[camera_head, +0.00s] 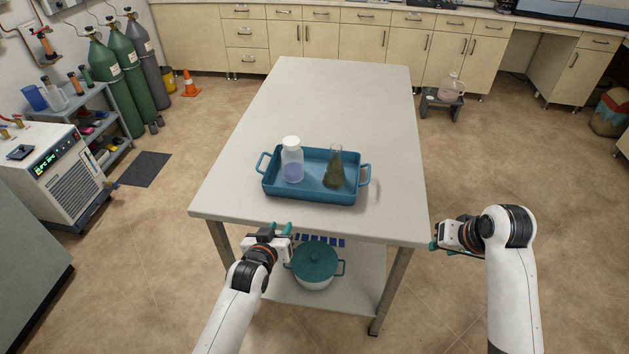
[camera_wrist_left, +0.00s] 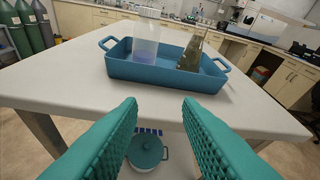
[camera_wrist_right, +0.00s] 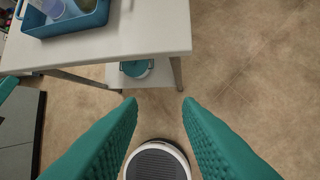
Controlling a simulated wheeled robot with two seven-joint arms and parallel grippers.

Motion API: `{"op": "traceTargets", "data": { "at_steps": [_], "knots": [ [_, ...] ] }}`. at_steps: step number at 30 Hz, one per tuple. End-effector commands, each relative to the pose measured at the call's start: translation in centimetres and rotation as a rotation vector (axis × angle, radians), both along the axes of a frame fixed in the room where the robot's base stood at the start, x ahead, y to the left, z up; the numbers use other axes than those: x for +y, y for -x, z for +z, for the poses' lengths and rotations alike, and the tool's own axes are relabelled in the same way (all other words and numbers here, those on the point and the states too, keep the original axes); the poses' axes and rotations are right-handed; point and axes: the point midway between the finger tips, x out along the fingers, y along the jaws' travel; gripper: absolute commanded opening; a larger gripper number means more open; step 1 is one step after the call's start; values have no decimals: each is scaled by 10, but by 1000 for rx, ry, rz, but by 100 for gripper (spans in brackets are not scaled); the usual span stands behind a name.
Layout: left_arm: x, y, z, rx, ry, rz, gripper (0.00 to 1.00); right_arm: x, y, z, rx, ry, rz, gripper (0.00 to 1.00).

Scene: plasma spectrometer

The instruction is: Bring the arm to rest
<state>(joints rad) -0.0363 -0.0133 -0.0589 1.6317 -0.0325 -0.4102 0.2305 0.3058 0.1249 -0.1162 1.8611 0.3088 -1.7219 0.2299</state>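My left gripper (camera_head: 282,229) is at the near edge of the table, in front of the blue tray. In the left wrist view its two teal fingers (camera_wrist_left: 160,125) are apart with nothing between them. My right gripper (camera_head: 434,245) is just right of the table's near right corner. In the right wrist view its fingers (camera_wrist_right: 160,125) are apart and empty, above the floor. The blue tray (camera_head: 318,195) stands on the table and holds a white-capped bottle (camera_head: 292,160) with bluish contents and a conical flask (camera_head: 334,170) with dark contents. Both stand upright.
The grey-white table (camera_head: 340,100) is bare behind the tray. A teal-lidded pot (camera_head: 315,264) stands on its lower shelf. Gas cylinders (camera_head: 120,75) and a chiller unit (camera_head: 60,175) are at the left. A low stool (camera_head: 441,105) bearing a jug (camera_head: 450,86) stands right of the table.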

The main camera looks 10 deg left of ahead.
Motion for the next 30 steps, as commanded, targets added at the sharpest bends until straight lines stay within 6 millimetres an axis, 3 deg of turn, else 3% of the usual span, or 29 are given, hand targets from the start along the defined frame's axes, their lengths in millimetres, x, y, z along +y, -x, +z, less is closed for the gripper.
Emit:
{"op": "traceTargets", "data": {
  "at_steps": [17, 20, 23, 26, 30],
  "knots": [
    [0, 0, 0, 0, 0, 0, 32, -1, 3, 7, 0, 0, 0, 31],
    [0, 3, -12, 17, -4, -3, 32, -1, 3, -5, 9, 1, -3, 31],
    [-2, 14, -49, 72, -21, -16, 32, -3, 2, -44, 30, 4, -13, 31],
    [-4, 37, -110, 167, -48, -39, 32, -6, 7, -110, 60, 17, -27, 31],
    [-5, 85, -201, 319, -90, -78, 32, -13, 32, -216, 101, 52, -39, 31]
  ]
}}
